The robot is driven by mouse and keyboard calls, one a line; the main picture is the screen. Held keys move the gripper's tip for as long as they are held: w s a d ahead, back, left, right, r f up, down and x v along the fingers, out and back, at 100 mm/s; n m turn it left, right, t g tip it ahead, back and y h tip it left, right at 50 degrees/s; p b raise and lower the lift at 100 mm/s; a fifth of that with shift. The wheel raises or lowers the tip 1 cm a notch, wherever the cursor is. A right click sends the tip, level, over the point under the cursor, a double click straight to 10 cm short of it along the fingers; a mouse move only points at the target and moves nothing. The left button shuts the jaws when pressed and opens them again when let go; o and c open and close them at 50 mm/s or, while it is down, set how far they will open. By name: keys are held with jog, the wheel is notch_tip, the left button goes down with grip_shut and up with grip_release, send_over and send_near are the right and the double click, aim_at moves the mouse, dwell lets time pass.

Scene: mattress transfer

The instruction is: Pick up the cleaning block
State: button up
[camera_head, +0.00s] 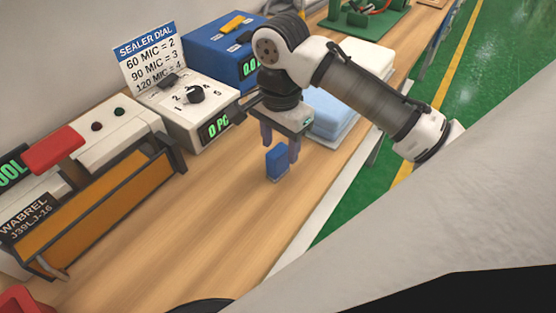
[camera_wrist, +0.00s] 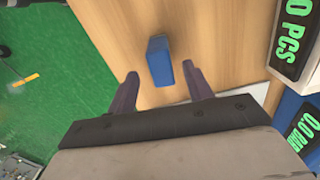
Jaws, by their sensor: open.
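The cleaning block (camera_head: 277,161) is a small blue block standing on the wooden bench, near the bench's front side. It also shows in the wrist view (camera_wrist: 159,62), beyond the fingertips and roughly between their lines. My gripper (camera_head: 280,150) is above and around the block's place in the head view, its two purple-grey fingers pointing down. In the wrist view my gripper (camera_wrist: 160,82) has its fingers wide apart with nothing between them that I can see held. Whether either finger touches the block cannot be told.
A sealer dial box (camera_head: 190,106), a blue box (camera_head: 228,55) and an orange-fronted sealer (camera_head: 95,213) line the back of the wooden bench (camera_head: 210,235). Folded light-blue and white pads (camera_head: 335,112) lie just behind my gripper. The bench in front is clear.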

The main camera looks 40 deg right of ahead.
notch_tip(320, 180, down, 4)
jog(key=shift+w+a+f, duration=0.1)
jog(key=shift+a+f, duration=0.05)
jog(key=shift+f, duration=0.05)
jog(key=shift+c, duration=0.3)
jog(key=c, duration=1)
jog(key=shift+r, duration=0.15)
